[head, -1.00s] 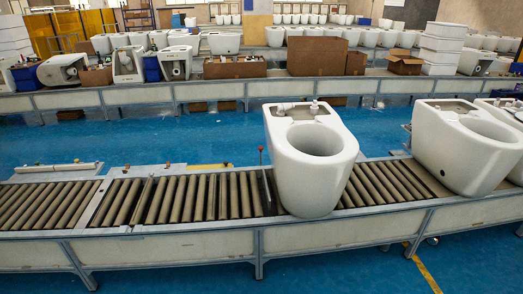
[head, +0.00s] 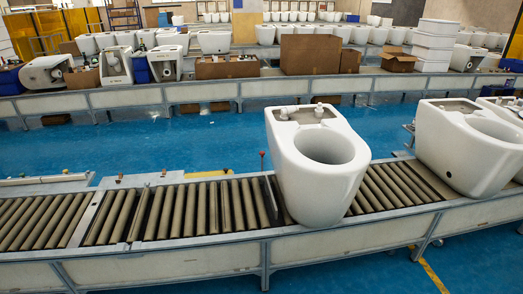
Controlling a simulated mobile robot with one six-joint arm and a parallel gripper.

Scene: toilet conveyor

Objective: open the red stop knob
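A small red knob (head: 262,154) on a thin stem stands at the far edge of the near roller conveyor (head: 180,209), just left of a white toilet bowl (head: 318,180). It is too small to tell its exact shape or setting. It is the only red knob I can make out. My gripper is not in view.
More white toilets (head: 465,150) stand on the conveyor at the right. The rollers left of the nearest bowl are clear. A blue floor aisle (head: 150,148) separates this conveyor from a back line with toilets and cardboard boxes (head: 312,54).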

